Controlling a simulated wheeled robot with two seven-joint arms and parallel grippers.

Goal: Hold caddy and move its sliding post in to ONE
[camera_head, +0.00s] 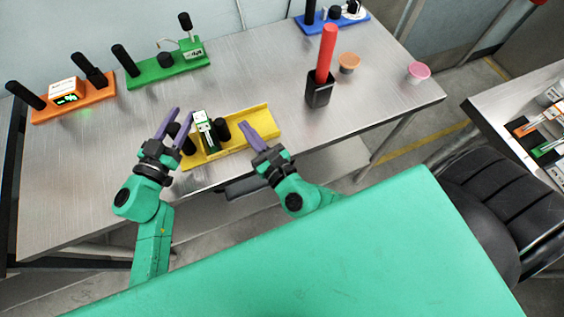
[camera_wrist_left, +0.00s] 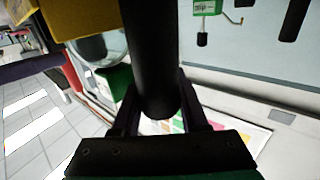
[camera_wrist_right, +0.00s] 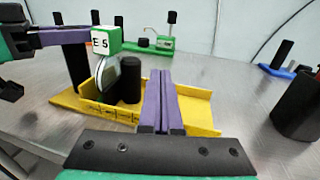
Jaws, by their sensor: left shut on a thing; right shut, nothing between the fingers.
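The yellow caddy (camera_head: 262,117) lies on the near part of the metal table, with scale marks on its front wall (camera_wrist_right: 95,108). My left gripper (camera_head: 176,124) is shut on the tall black handle post (camera_wrist_left: 150,55) at the caddy's left end. The short black sliding post (camera_head: 222,131) stands in the caddy; it also shows in the right wrist view (camera_wrist_right: 130,80). A green and white module (camera_wrist_right: 103,42) labelled "E 5" sits just left of it. My right gripper (camera_head: 243,127) is shut and empty, just right of the sliding post; contact cannot be told.
An orange caddy (camera_head: 100,93), a green caddy (camera_head: 150,72) and a blue caddy (camera_head: 312,25) stand along the back. A black holder (camera_head: 319,92) with a red stick stands right of the yellow caddy. Orange (camera_head: 348,60) and pink (camera_head: 418,70) cups are beyond it.

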